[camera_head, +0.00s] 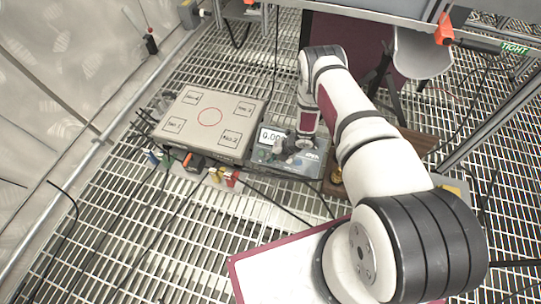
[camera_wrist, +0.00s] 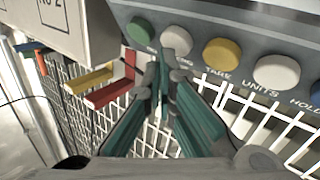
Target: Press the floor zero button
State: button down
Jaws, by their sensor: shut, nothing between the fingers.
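A grey control panel with a display reading about 0.00 (camera_head: 271,136) stands beside the platform in the head view. In the wrist view its row of round buttons shows: green (camera_wrist: 141,30), grey (camera_wrist: 177,39), yellow (camera_wrist: 222,53), white (camera_wrist: 276,72) and a blue one cut by the right edge. Labels TAKE, UNITS and HOLD are partly readable; the grey button's label is mostly hidden by my fingers, so I cannot read which one says zero. My gripper (camera_wrist: 164,72) is shut and empty, its tips just in front of the panel below the grey button. Contact cannot be told.
A beige platform (camera_head: 212,118) with a red circle lies left of the panel on the grating floor. Cables cross the grating. A brown board (camera_head: 417,143) and a bench frame stand on the right.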

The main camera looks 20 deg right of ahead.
notch_tip(320, 180, up, 5)
jog(key=s+a+p, duration=0.2)
jog(key=s+p, duration=0.1)
jog(key=p, duration=0.3)
dwell(0.3)
jog(key=shift+w, duration=0.1)
dwell(0.7)
